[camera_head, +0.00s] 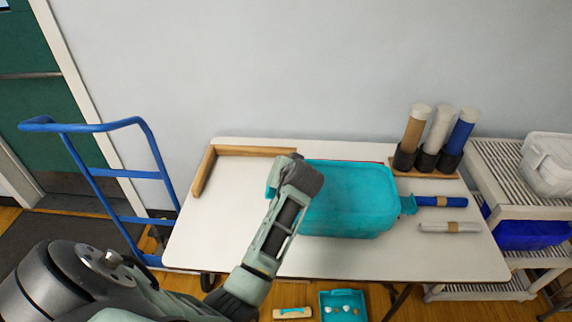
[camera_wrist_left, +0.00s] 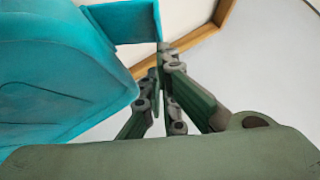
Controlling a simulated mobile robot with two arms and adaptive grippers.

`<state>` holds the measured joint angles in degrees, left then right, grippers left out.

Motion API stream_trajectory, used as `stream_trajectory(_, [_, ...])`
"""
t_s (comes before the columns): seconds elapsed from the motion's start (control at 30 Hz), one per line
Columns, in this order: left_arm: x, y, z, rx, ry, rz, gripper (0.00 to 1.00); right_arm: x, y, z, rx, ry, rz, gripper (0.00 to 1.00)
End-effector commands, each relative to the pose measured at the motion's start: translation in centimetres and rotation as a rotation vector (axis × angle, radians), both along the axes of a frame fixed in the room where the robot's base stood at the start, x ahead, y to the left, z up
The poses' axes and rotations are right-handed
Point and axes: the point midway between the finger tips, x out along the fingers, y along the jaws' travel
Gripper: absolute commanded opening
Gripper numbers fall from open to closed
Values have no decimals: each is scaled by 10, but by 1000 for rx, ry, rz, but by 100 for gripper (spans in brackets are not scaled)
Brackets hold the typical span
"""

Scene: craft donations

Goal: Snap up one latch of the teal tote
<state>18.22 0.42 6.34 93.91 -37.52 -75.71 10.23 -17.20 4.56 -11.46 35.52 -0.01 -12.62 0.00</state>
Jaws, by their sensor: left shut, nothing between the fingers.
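The teal tote (camera_head: 350,190) sits lidded on the white table, and its side fills the left of the wrist view (camera_wrist_left: 60,75). One teal latch (camera_head: 408,204) juts out from its right end. Another latch (camera_wrist_left: 122,22) sticks out flat from the end by my left gripper; in the head view only a bit of teal shows left of my arm. My left gripper (camera_wrist_left: 166,52) is shut and empty, its fingertips close to that latch's outer end. I cannot tell whether they touch. In the head view my wrist hides the fingers. My right gripper is not in view.
A wooden corner rail (camera_head: 205,170) borders the table's back left. Blue (camera_head: 440,201) and white (camera_head: 450,227) rolls lie right of the tote. Several upright tubes (camera_head: 437,130) stand behind. A blue hand truck (camera_head: 105,172) is at left, a shelf cart (camera_head: 510,190) at right.

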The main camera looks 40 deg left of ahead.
Motion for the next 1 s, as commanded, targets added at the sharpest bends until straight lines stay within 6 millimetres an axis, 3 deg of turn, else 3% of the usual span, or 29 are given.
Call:
stream_trajectory(0.1, [-7,9,2,-98,-56,3,0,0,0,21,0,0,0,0])
stream_trajectory(0.47, [-18,29,-15,-354,-208,2,0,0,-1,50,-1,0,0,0])
stream_trajectory(1.0, [-11,19,-22,-351,-205,-2,0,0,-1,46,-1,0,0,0])
